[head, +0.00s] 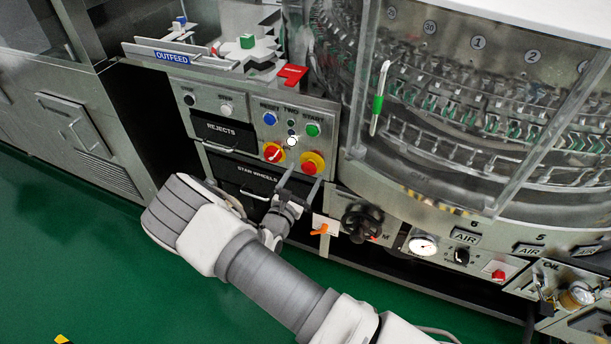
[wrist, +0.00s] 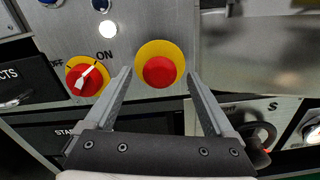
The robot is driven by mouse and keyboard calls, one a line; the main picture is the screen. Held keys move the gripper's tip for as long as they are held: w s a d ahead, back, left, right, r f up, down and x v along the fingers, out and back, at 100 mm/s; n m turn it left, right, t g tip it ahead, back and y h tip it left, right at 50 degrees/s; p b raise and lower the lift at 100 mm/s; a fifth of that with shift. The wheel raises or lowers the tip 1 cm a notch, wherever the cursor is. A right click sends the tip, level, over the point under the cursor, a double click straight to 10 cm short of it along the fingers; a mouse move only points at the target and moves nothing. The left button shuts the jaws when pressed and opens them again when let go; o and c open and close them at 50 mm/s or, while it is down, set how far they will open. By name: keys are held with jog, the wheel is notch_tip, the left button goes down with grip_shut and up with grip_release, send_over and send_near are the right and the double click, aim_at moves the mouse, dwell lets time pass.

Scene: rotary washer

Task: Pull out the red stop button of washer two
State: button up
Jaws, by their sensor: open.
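The red stop button (head: 310,166) sits on a round yellow plate at the lower right of the grey control panel labelled TWO in the head view. In the wrist view the red button (wrist: 160,72) on its yellow plate (wrist: 170,48) faces me, near the middle of the picture. My gripper (head: 303,184) is in front of the panel, just below the button in the head view. In the wrist view my gripper (wrist: 158,80) is open, one finger to each side of the button, with nothing held. Whether the fingertips touch the panel, I cannot tell.
A red and yellow ON/OFF switch (wrist: 87,77) is left of the button. The panel also has a blue RESET button (head: 270,118), a green START button (head: 312,129) and a lit white lamp (head: 292,142). A black handwheel (head: 361,222) is lower right.

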jog(key=shift+w+d, duration=0.2)
jog(key=shift+w, duration=0.4)
grip_shut()
